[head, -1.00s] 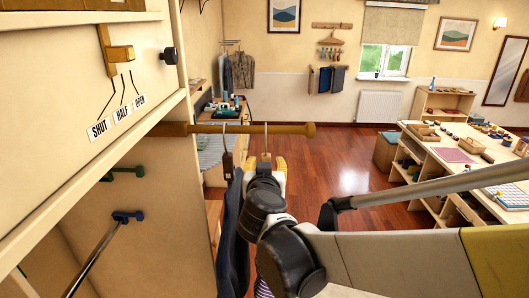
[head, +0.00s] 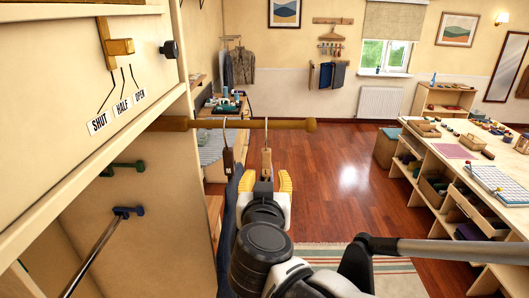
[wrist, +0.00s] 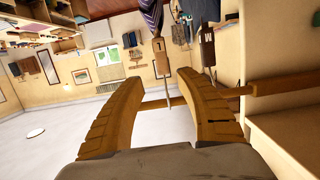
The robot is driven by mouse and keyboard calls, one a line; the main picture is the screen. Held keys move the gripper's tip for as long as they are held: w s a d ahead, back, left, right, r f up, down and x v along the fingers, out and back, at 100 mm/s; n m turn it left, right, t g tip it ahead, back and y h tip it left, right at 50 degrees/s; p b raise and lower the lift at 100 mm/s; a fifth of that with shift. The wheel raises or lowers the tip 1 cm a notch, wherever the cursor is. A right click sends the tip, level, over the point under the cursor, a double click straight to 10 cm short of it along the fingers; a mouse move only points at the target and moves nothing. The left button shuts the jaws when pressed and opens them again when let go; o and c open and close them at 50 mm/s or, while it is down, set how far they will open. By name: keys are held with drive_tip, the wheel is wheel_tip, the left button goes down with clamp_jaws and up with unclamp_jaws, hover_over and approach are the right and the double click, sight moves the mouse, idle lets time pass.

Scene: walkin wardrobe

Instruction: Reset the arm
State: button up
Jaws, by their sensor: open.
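My gripper (head: 264,180) is open, with its two yellow-brown fingers spread, just below the wooden rail in the head view. In the wrist view, nothing is between the fingers of my gripper (wrist: 158,100) in contact with them. A wooden hanger block (head: 266,160) hangs from the rail by a hook, close in front of the fingertips. It also shows in the wrist view (wrist: 161,62), beyond the gap and bearing a dark mark. Whether it touches a finger cannot be told.
The wooden rail (head: 285,124) juts out from the cabinet (head: 120,215) at left. A second hanger block (head: 228,159) and dark clothing (head: 228,215) hang beside my gripper. A crowded table (head: 445,165) stands at right. Open floor (head: 340,180) lies between.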

drive_tip(key=s+d+f+g+h+b, duration=0.1)
drive_tip(key=s+d+f+g+b, duration=0.2)
drive_tip(key=d+f+b, duration=0.7)
drive_tip(key=s+d+f+g+h+b, duration=0.1)
drive_tip(key=s+d+f+g+b, duration=0.35)
drive_tip(key=f, duration=0.85)
drive_tip(key=s+d+f+y+b, duration=0.1)
drive_tip(key=s+d+f+b, duration=0.1)
drive_tip(key=s+f+b, duration=0.2)
drive_tip(key=s+d+f+g+y+b, duration=0.1)
drive_tip(key=s+f+b, duration=0.3)
drive_tip(key=f+b, duration=0.3)
wheel_tip(320, 180, down, 4)
drive_tip(key=shift+d+f+y, duration=0.25)
drive_tip(key=shift+d+y, duration=0.15)
